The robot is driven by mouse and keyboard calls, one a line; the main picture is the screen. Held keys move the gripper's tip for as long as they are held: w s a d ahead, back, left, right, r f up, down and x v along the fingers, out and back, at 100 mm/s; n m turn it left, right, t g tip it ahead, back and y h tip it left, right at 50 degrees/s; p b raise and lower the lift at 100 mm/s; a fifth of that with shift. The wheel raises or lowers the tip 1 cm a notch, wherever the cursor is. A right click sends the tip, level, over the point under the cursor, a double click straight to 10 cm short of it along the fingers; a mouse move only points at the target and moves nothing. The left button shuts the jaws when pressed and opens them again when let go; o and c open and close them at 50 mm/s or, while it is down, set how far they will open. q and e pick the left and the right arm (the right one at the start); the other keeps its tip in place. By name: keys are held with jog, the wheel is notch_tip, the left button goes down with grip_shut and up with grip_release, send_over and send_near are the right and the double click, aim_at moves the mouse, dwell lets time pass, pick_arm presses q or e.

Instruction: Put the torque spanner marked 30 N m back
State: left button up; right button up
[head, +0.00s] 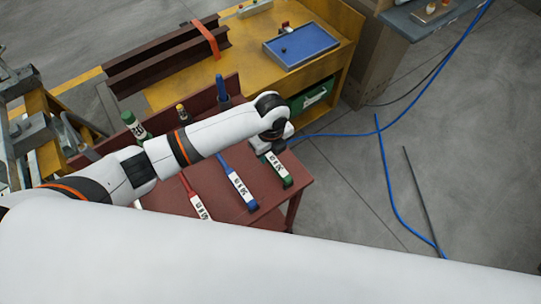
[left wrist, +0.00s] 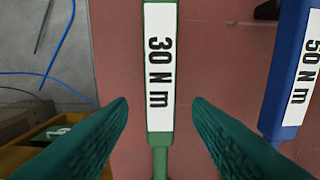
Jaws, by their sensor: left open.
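The green spanner marked 30 N m (left wrist: 160,70) lies on the red-brown bench (left wrist: 218,60), its label facing up, between the two fingers of my left gripper (left wrist: 160,125) in the left wrist view. The fingers are open, with a gap on both sides of it. In the head view the green spanner (head: 278,170) lies at the bench's right side, partly under my left gripper (head: 272,148). A blue spanner marked 50 N m (left wrist: 298,70) lies beside it; it also shows in the head view (head: 239,188). My right gripper is not in view.
A red spanner (head: 196,202) lies left of the blue one, partly hidden. Upright handles, green (head: 130,119) and blue (head: 221,88), stand along the bench's back. Behind is a yellow bench (head: 240,65) with a blue tray (head: 301,47). Cables cross the floor at right.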

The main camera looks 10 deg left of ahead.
pick_arm(q)
notch_tip(320, 180, up, 8)
jog(key=shift+r+b, duration=0.15)
jog(key=shift+b, duration=0.15)
dwell(0.5)
